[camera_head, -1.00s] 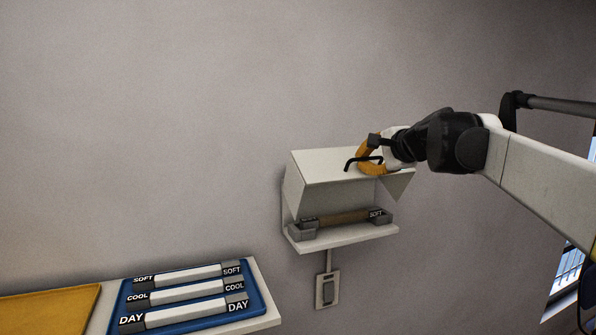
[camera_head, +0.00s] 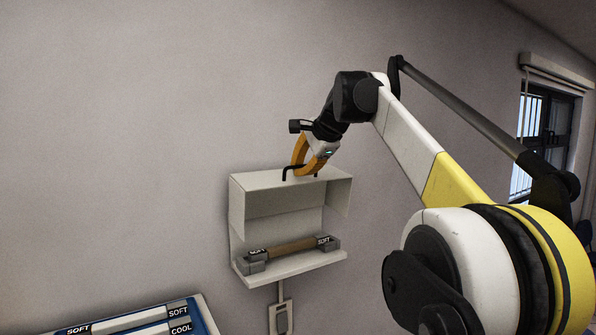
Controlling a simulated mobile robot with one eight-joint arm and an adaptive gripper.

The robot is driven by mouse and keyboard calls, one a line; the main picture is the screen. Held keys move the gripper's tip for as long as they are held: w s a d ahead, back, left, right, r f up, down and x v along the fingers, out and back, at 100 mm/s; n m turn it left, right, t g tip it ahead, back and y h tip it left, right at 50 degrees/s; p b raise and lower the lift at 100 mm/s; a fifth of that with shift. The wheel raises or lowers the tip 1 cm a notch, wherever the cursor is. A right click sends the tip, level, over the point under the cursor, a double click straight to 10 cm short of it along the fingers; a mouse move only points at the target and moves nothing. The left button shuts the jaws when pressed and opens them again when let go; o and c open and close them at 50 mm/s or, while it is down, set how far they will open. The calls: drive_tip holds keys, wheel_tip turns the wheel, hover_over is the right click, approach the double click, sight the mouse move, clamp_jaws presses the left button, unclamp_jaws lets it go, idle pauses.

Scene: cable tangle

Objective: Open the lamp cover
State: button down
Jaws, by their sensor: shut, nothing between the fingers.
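The lamp cover (camera_head: 262,203) is a white hinged box lid on the wall fixture. It stands raised, with the front of the fixture open beneath it. A dark handle (camera_head: 285,174) sticks up from its top edge. Inside, a brownish tube (camera_head: 292,247) with grey end caps marked SOFT lies across the holder above the white base shelf (camera_head: 300,265). My gripper (camera_head: 300,171), with orange fingers, is shut at the handle on top of the cover. Its fingers hide part of the handle, and I cannot tell whether they touch it.
A wall switch (camera_head: 281,318) hangs below the fixture on a short conduit. A blue tray (camera_head: 208,318) with white tubes marked SOFT and COOL is at the lower left. A window (camera_head: 540,130) is at the right. The wall left of the fixture is clear.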

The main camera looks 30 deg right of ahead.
drive_tip(key=c, duration=2.1)
unclamp_jaws()
drive_tip(key=shift+c, duration=0.2)
drive_tip(key=o, duration=0.6)
drive_tip(key=shift+s+r, duration=0.15)
drive_tip(key=shift+s, duration=0.05)
drive_tip(key=shift+s+r, duration=0.1)
drive_tip(key=shift+s, duration=0.25)
drive_tip(key=shift+w, duration=0.2)
drive_tip(key=v, duration=1.2)
drive_tip(key=shift+s, duration=0.3)
drive_tip(key=shift+w, duration=0.1)
